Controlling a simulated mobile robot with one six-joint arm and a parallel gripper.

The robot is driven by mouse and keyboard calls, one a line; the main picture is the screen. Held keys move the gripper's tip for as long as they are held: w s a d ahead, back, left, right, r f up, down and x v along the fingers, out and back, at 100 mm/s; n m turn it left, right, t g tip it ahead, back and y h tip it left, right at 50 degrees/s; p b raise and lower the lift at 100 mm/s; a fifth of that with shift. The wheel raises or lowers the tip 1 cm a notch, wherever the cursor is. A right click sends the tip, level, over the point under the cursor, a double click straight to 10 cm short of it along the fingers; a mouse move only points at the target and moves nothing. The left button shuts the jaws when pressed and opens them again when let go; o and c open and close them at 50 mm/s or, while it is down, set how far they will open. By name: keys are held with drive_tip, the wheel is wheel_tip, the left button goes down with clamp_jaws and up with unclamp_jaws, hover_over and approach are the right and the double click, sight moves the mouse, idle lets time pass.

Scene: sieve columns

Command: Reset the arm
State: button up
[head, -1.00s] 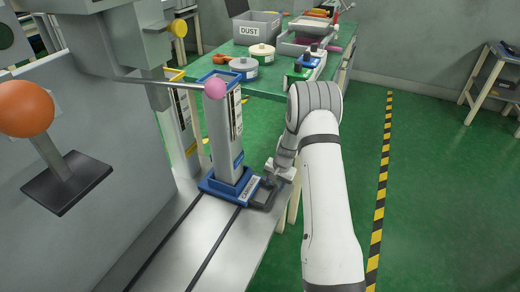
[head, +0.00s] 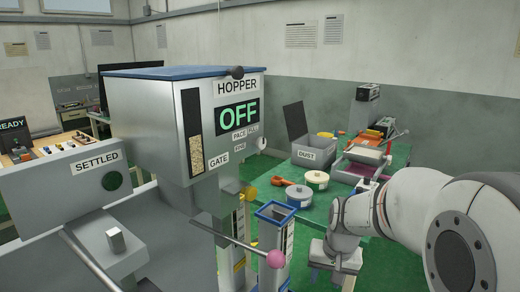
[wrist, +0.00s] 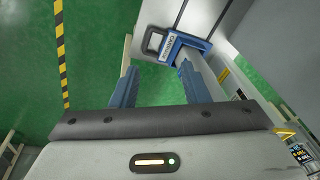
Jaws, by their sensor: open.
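My gripper (head: 334,262) is at the lower right of the head view, to the right of a grey column with a blue rim (head: 276,211). In the wrist view my gripper (wrist: 160,82) shows two blue fingers spread apart with only green floor between them. The column's lower part is out of the head view.
A grey hopper (head: 150,110) reading OFF stands left of centre. A lever with a pink knob (head: 275,259) juts out before the column. The green table (head: 322,205) behind holds a DUST bin (head: 312,155) and round pots (head: 299,195). Open floor (wrist: 90,30) lies left in the wrist view.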

drive_tip(key=s+r+n+p, duration=0.2)
drive_tip(key=s+r+p, duration=0.4)
drive_tip(key=s+r, duration=0.6)
drive_tip(key=s, duration=0.3)
drive_tip(key=shift+s+a+t+h, duration=0.3)
drive_tip(key=shift+s+a+h, duration=0.1)
idle(0.8)
